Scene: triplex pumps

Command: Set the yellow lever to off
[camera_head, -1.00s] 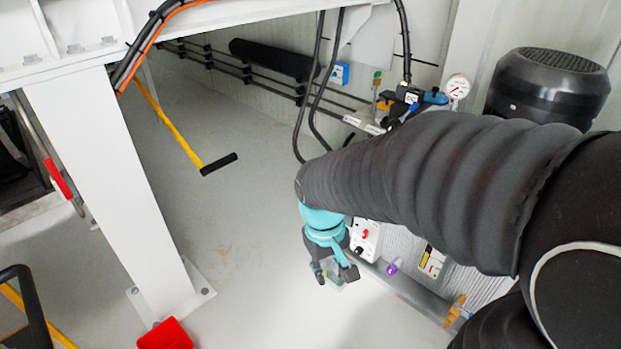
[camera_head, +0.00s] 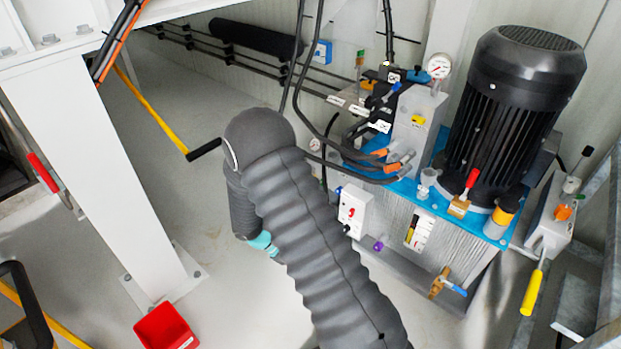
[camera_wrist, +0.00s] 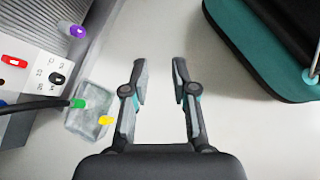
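A lever with a yellow grip (camera_head: 531,293) hangs tilted downward from a pale pump block at the right in the head view. A long yellow bar with a black end (camera_head: 150,110) slants at the left; the view does not settle which is the named lever. No off marking is readable on either. In the wrist view my gripper (camera_wrist: 160,80) is open and empty, its two fingers apart over pale floor. Neither yellow piece shows between them. In the head view my arm hides the fingers; the teal wrist part shows at its lower left.
The blue-topped pump unit (camera_head: 400,180) with a black motor (camera_head: 515,110) stands right of my arm. A control box (camera_head: 352,211) sits on its left side. A white post (camera_head: 95,165) and a red bin (camera_head: 166,328) are left. Grey metal framing (camera_head: 588,290) borders the right.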

